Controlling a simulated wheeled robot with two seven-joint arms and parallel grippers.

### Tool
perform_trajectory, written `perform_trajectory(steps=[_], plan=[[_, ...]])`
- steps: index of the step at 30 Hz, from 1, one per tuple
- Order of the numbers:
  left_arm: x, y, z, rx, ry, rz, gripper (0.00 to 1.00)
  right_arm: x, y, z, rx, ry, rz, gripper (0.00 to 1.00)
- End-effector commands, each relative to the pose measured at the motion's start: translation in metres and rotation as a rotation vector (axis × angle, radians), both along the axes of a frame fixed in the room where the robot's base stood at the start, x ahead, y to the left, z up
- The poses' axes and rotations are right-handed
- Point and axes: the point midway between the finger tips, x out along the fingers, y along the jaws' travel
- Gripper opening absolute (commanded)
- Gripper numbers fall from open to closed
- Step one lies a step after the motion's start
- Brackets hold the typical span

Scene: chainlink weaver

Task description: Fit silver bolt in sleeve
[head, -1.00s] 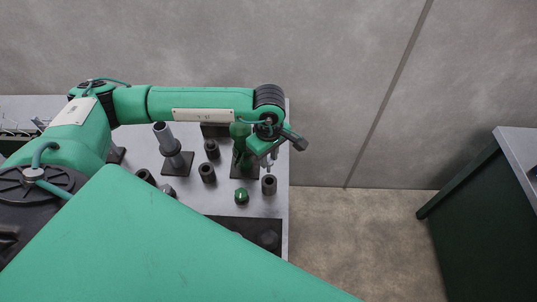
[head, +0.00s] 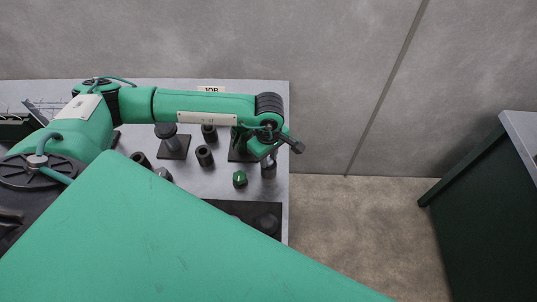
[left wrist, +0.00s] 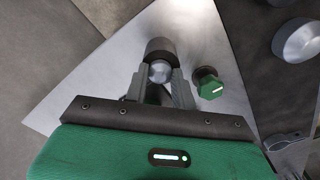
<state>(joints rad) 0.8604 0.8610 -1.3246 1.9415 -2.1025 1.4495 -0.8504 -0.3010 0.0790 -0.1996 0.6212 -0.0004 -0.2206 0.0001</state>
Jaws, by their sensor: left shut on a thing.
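My left gripper (left wrist: 160,88) is shut on the silver bolt (left wrist: 160,72), whose round end shows between the fingers in the left wrist view. A dark round sleeve (left wrist: 160,47) is right beyond the bolt, lined up with it. I cannot tell whether the bolt is inside the sleeve or just at its mouth. In the head view the left gripper (head: 269,156) is over the sleeve (head: 268,171) near the table's right edge, and the arm hides the bolt. My right gripper is not in view.
Several dark sleeves (head: 204,156) and a post on a square base (head: 172,147) stand to the left. The grey table (head: 215,182) ends just right of the sleeve.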

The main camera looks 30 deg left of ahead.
Motion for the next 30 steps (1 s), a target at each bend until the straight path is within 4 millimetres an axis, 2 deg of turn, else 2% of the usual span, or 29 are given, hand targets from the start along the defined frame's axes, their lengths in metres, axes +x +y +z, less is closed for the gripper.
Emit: perform_trajectory(steps=[8,9,12,23,26,30], plan=[[0.0,0.0,0.0,0.0,0.0,0.0,0.02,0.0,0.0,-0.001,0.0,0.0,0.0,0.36],[0.0,0.0,0.0,0.0,0.0,0.0,0.34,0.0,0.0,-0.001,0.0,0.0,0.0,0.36],[0.0,0.0,0.0,0.0,0.0,0.0,0.51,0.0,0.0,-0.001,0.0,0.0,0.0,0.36],[0.0,0.0,0.003,0.0,0.0,0.0,0.51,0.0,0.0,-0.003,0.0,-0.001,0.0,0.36],[0.001,0.0,0.014,-0.002,-0.003,0.0,0.51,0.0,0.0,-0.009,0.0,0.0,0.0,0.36],[0.002,0.0,0.042,-0.002,-0.005,0.0,0.51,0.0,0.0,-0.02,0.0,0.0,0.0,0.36]])
